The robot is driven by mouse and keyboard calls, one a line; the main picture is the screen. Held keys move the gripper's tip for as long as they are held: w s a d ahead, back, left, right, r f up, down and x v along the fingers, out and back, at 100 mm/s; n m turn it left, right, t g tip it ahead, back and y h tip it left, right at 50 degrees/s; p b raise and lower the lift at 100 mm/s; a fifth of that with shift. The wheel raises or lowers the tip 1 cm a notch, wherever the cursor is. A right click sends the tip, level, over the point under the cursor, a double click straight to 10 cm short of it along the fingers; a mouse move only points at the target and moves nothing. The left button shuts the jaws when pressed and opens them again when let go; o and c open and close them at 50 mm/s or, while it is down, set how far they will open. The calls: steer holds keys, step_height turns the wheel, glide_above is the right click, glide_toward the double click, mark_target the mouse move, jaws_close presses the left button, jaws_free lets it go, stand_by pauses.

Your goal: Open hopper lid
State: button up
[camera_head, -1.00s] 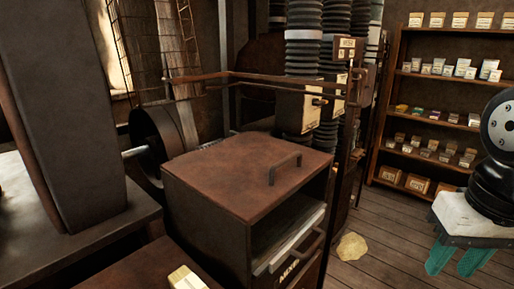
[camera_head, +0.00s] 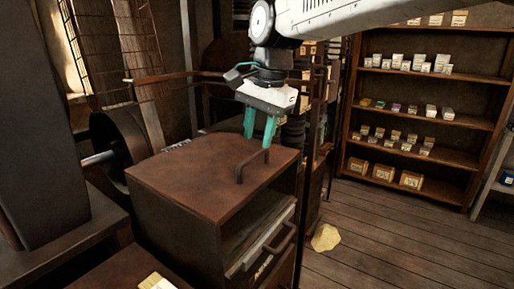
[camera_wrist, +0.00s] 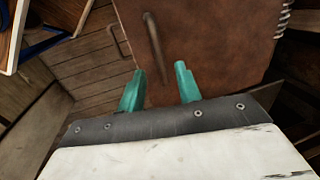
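The hopper lid (camera_head: 195,182) is a flat rusty-brown panel lying closed on top of a dark box-shaped hopper (camera_head: 180,231). A thin bar lid handle (camera_head: 252,164) stands up near the lid's right edge. My gripper (camera_head: 260,136) has two teal fingers pointing down, just above the handle. In the wrist view my gripper (camera_wrist: 158,84) is open and empty, with a gap between the fingers. The lid handle (camera_wrist: 156,48) lies ahead of that gap, and the lid (camera_wrist: 215,40) fills the upper middle. The fingers appear apart from the handle.
A drawer with its own bar handle (camera_head: 281,240) is on the hopper's front. A shelf (camera_head: 425,150) with small boxes stands at the back right. A yellowish patch (camera_head: 325,237) lies on the wooden floor, which is clear to the right. A wheel (camera_head: 120,148) is behind left.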

mark_target(255, 155)
steer(key=shift+w+a+f, duration=0.15)
steer(key=shift+f, duration=0.9)
steer(key=shift+w+a+f, duration=0.1)
steer(key=shift+f, duration=0.95)
jaws_close()
steer(key=shift+r, duration=0.1)
